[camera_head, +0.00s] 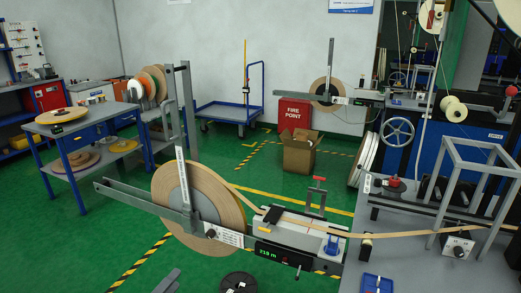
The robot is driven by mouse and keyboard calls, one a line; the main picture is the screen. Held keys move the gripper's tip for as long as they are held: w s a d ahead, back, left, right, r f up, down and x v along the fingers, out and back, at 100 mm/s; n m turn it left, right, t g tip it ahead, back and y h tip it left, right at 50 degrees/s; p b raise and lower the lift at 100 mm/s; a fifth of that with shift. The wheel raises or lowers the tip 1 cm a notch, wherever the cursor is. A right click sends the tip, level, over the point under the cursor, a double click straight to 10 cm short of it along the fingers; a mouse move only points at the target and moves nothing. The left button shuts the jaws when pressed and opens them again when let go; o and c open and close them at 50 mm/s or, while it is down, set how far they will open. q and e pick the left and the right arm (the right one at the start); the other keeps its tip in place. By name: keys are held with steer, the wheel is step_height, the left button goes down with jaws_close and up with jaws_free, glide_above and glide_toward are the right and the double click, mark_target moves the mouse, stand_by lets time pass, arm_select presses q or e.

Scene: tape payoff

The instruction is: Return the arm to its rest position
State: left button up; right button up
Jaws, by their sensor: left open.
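My left gripper (168,281) shows as a small grey shape at the bottom edge, left of centre. Only its tip end is in view, and the rest of the arm is cut off below the frame. It is open, with nothing seen in it. It is apart from the tape payoff in front of it. The payoff holds a large tan tape reel (232,205) on a grey frame. The tan tape (400,234) runs from the reel to the right, over the grey bench. My right gripper is not in view.
The payoff's control box (271,253) has a green readout. A grey bench (405,273) with a blue tray (377,284) stands at the right. A dark round thing (240,284) is at the bottom edge. A shelf table (75,125) stands left. Green floor (60,250) is clear at lower left.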

arm_select(q)
steer(key=s+f+n+g+y, duration=0.1)
steer(key=s+f+n+g, duration=0.2)
steer(key=f, duration=0.6)
steer(key=s+f+n+y, duration=0.2)
steer(key=s+f+n, duration=0.25)
steer(key=f, duration=0.35)
steer(key=s+f+n+g+y, duration=0.1)
steer(key=s+f+n+g, duration=0.15)
steer(key=f+n, duration=0.45)
steer(key=s+d+f+n+g, duration=0.2)
steer(key=s+d+f, duration=0.3)
steer(key=s+f, duration=0.5)
steer(key=s+d+f+n+g, duration=0.3)
steer(key=s+d+f+n, duration=0.1)
steer(key=s+f, duration=0.6)
steer(key=shift+s+d+f+n+g+p, duration=0.4)
steer(key=shift+s+n, duration=0.35)
steer(key=shift+s, duration=0.7)
steer(key=shift+c, duration=1.1)
steer(key=shift+s+a, duration=0.35)
steer(key=shift+a, duration=0.15)
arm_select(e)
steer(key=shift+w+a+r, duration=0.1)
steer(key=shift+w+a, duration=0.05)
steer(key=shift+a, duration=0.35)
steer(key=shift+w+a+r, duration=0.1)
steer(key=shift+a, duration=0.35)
